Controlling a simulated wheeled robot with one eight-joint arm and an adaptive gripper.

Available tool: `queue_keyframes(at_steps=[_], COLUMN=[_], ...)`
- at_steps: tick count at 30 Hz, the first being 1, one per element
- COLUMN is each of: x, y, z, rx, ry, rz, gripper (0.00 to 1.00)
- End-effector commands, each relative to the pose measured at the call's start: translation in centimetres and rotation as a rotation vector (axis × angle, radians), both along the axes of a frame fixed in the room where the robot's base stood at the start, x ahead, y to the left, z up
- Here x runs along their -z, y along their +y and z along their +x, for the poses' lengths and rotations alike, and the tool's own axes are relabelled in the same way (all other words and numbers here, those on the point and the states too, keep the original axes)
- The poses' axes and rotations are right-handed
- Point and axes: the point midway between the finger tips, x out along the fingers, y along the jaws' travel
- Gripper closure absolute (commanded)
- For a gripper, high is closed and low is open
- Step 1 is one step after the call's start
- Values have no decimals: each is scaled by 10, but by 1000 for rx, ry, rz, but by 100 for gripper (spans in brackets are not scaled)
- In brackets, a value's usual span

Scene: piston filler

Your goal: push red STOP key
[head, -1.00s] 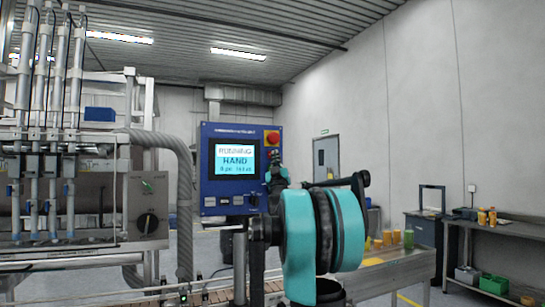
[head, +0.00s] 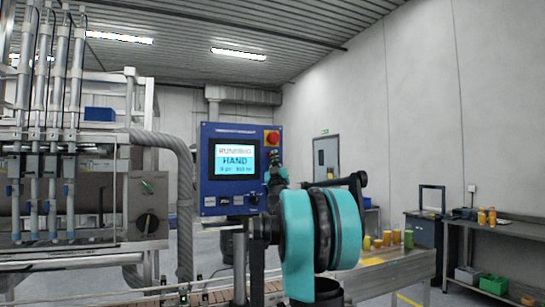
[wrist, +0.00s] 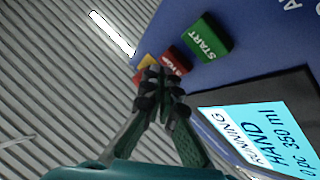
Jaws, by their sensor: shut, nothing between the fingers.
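The red STOP key (wrist: 174,61) shows in the wrist view, beside the green START key (wrist: 208,40) on the blue panel. My gripper (wrist: 163,86) is shut and empty, its dark fingertips overlapping the near edge of the STOP key in the picture. I cannot tell whether they touch it. The fingers hide part of the key and its label. In the head view my gripper (head: 274,160) is at the right edge of the blue control panel (head: 208,180), below the round red knob; the STOP key cannot be made out there.
A round red knob (head: 271,138) on a yellow base sits just above my gripper. The panel's screen (head: 235,159) reads RUNNING, HAND. The filling machine with its upright tubes (head: 45,120) stands at left.

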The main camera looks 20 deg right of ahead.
Motion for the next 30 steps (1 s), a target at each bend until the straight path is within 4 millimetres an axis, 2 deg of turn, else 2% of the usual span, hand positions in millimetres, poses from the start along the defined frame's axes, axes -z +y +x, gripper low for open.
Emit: queue_keyframes(at_steps=[30], x=[0], y=[0], z=[8], rx=[0], ry=[0], rz=[0], gripper=[100])
